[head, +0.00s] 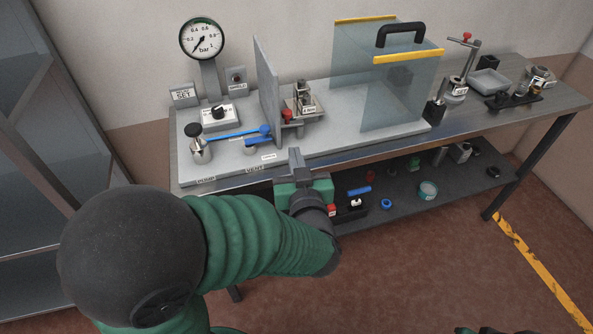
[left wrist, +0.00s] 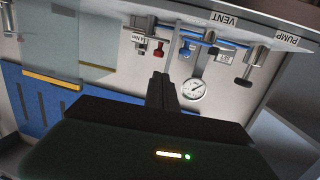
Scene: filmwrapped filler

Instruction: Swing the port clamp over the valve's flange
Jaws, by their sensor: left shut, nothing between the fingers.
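A small metal valve fixture (head: 304,103) stands on the grey bench plate, right of an upright grey panel. A red part (head: 287,117) sits at its front left. I cannot tell the port clamp from the flange at this size. In the left wrist view, which is upside down, the fixture (left wrist: 143,39) and its red part (left wrist: 158,49) show beyond the fingers. My left gripper (head: 296,157) is shut and empty, in front of the bench edge, below and apart from the fixture. It also shows in the left wrist view (left wrist: 160,82).
The grey panel (head: 267,90) stands left of the fixture, a clear guard (head: 396,95) with a black handle right of it. A pressure gauge (head: 202,40), pump (head: 198,148) and blue-handled vent (head: 257,142) are left. The lower shelf (head: 450,185) holds small parts.

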